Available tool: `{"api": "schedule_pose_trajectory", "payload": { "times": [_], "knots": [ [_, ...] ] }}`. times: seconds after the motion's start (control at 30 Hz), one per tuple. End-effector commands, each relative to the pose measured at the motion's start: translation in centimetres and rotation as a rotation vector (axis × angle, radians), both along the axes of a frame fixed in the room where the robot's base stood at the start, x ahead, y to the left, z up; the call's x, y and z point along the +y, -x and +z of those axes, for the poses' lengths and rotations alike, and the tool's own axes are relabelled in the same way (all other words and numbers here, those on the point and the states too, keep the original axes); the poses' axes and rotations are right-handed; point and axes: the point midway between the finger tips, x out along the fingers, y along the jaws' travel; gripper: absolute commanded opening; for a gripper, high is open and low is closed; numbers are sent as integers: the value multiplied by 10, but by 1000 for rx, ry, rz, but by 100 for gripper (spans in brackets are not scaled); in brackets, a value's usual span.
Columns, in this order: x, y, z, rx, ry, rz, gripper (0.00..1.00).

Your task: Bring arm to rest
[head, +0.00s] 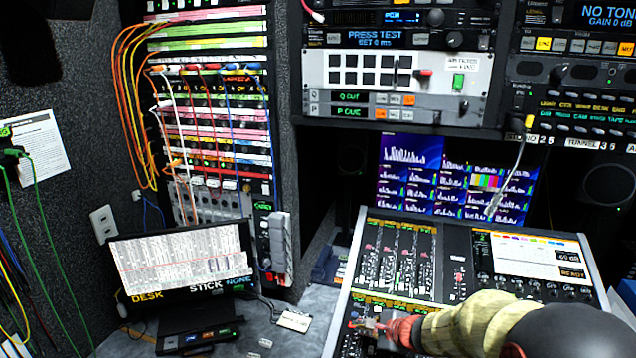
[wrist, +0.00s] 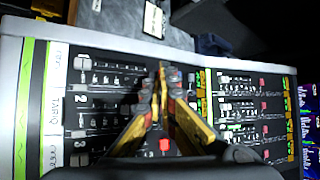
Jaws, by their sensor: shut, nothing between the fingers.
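My arm reaches in from the lower right of the head view, over the mixing console (head: 455,233). My gripper (head: 362,323) is low over the console's lower left part. In the wrist view my gripper (wrist: 162,72) has its yellow and dark fingers meeting at the tips, shut with nothing between them. The console's fader strips and buttons (wrist: 100,100) lie beneath and beside the fingers. I cannot tell whether the fingertips touch the panel.
A patch bay (head: 215,120) with hanging orange, red and blue cables stands at the left. A small screen (head: 183,262) stands on the desk (head: 300,304). Rack units (head: 400,75) and a monitor (head: 410,168) are behind the console. Some desk is clear left of the console.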

Motion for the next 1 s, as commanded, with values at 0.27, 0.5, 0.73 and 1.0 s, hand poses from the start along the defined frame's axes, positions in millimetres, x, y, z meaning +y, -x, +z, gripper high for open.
{"api": "schedule_pose_trajectory", "payload": {
  "times": [0.27,0.5,0.73,1.0],
  "knots": [
    [45,113,33,-14,239,544,0],
    [32,226,71,-19,543,974,0],
    [-26,320,114,-3,956,1270,0],
    [-53,354,172,-101,1256,1274,0]
  ]
}}
